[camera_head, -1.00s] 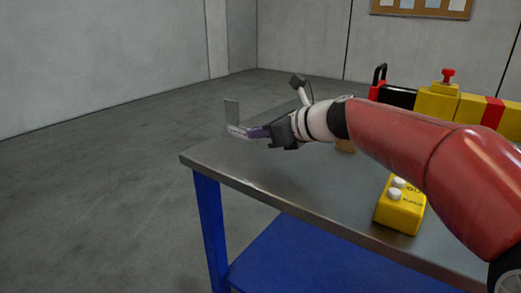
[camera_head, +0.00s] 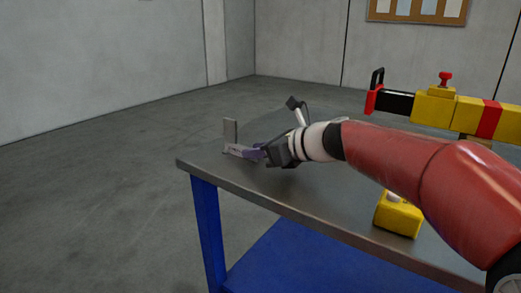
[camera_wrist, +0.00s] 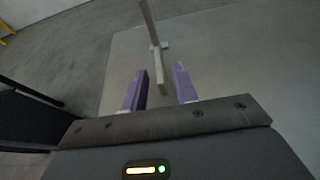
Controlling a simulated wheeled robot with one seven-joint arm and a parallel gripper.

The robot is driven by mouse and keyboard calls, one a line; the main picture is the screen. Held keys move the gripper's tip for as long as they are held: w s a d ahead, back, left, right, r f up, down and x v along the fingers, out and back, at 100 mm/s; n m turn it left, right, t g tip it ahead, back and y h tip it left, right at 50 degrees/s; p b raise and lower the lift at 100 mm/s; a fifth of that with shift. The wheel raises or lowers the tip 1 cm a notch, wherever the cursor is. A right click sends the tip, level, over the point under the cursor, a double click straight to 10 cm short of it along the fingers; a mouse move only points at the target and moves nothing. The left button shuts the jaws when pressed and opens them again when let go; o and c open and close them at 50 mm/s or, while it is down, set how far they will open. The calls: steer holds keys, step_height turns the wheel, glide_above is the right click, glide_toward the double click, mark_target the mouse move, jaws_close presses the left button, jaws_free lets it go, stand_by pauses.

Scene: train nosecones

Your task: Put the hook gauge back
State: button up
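The hook gauge (camera_head: 230,131) is a grey piece with an upright plate and a low bar, at the far left corner of the metal table (camera_head: 300,203). It appears to stand on the tabletop. In the wrist view its bar (camera_wrist: 157,60) runs back between my purple fingers. My gripper (camera_head: 249,152) is low over the table at the bar's near end. In the wrist view my gripper (camera_wrist: 160,70) is open, with a gap between each finger and the bar. The bar's near end is partly hidden in the head view.
A yellow box with white buttons (camera_head: 398,216) sits near the table's front edge, partly behind my arm. A yellow, red and black device (camera_head: 435,105) stands at the back right. The table's left edge is close to the gauge. A blue shelf (camera_head: 290,260) lies below.

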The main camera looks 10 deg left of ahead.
steer(key=v, duration=1.2)
steer(key=shift+s, duration=0.1)
